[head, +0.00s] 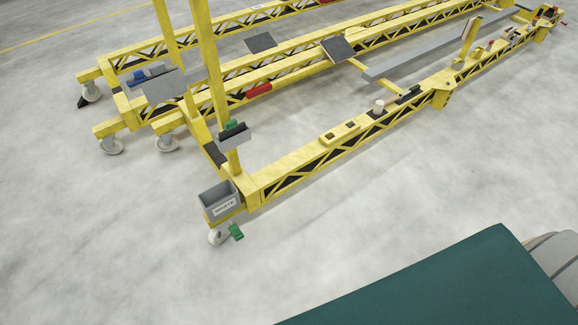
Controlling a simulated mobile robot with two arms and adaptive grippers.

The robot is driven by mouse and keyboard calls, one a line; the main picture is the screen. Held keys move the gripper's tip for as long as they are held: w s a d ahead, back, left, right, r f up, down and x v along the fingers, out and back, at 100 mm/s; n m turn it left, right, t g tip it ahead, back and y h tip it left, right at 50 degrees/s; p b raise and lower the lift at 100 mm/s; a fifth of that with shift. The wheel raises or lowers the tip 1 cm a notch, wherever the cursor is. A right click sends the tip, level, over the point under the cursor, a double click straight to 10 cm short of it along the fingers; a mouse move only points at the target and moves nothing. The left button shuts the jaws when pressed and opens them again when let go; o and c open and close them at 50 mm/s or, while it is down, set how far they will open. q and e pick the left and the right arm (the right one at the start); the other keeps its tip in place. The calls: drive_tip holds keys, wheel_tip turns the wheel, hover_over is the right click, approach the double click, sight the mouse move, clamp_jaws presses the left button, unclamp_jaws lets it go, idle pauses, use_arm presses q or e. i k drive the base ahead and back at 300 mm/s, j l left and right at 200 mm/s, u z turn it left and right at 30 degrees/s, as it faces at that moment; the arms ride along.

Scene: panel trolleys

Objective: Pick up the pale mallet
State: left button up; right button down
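I cannot make out a pale mallet with certainty. A small pale upright cylinder (379,106) stands on the near yellow beam of the trolley (300,158), and it is too small to tell whether it is the mallet. Neither of my grippers shows in the head view.
A grey labelled bin (219,203) hangs at the trolley's near corner above a white caster (219,235). A black item (408,95) lies by the cylinder. A dark green flat surface (440,285) fills the bottom right. Grey floor (130,260) is clear at lower left.

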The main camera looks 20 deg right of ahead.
sight(379, 105)
drive_tip(key=i+l+z, duration=0.2)
drive_tip(key=z, duration=0.15)
drive_tip(key=i+l+z, duration=0.15)
drive_tip(key=i+z, duration=0.5)
drive_tip(key=k+l, duration=0.05)
